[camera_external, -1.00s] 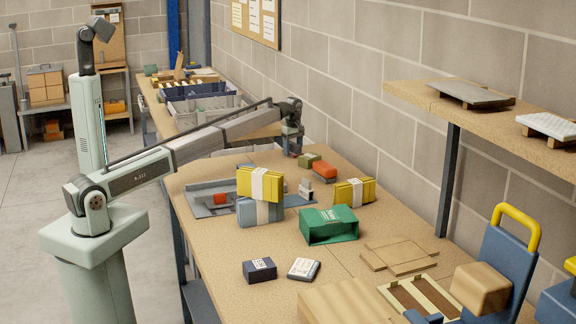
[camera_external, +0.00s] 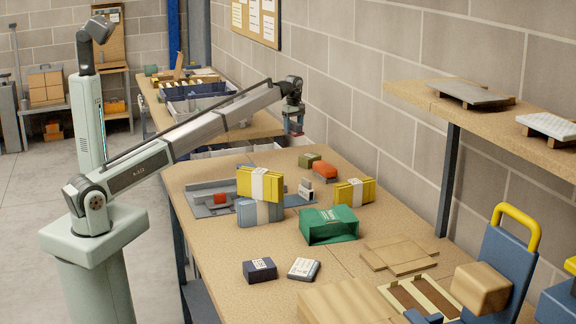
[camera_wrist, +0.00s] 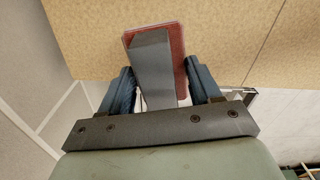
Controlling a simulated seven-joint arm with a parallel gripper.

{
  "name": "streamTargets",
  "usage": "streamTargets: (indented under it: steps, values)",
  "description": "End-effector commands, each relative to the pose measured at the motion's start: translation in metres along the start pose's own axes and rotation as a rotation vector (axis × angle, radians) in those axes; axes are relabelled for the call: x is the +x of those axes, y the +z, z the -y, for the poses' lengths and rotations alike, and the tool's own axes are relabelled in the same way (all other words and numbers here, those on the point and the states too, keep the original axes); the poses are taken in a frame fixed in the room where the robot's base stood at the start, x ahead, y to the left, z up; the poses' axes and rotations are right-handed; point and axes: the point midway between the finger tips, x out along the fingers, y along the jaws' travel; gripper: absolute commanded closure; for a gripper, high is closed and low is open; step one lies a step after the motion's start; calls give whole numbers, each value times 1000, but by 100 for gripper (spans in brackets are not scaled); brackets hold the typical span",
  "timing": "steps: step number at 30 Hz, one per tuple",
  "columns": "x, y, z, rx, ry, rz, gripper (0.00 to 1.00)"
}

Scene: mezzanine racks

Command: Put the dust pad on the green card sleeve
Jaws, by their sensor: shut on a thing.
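My gripper (camera_external: 294,129) is raised above the far end of the workbench, near the wall. In the wrist view my gripper (camera_wrist: 160,90) is shut on the dust pad, a flat reddish pad (camera_wrist: 178,45) with a grey bar-like grip across it; the blue fingers sit on both sides of the grip. In the external view the dust pad (camera_external: 294,135) shows as a small red patch under the fingers. The green card sleeve (camera_external: 332,226) appears to be the open-ended green box with white lettering, resting on the bench, apart from my gripper.
Yellow bundles (camera_external: 354,192) stand beside the green box, with another on a blue-grey bundle (camera_external: 250,212). Dark and white boxes (camera_external: 260,270) lie in front. An upper shelf (camera_external: 420,96) overhangs at right.

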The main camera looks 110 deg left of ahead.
Motion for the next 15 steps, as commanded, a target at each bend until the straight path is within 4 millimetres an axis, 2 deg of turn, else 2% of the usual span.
streamTargets:
  steps: [5, 8, 15]
  values:
    - [0, 37, -5, 37, 0, 0, 68]
    - [-2, 74, -9, 74, 0, 0, 68]
    - [-11, 179, -11, 180, 0, 0, 68]
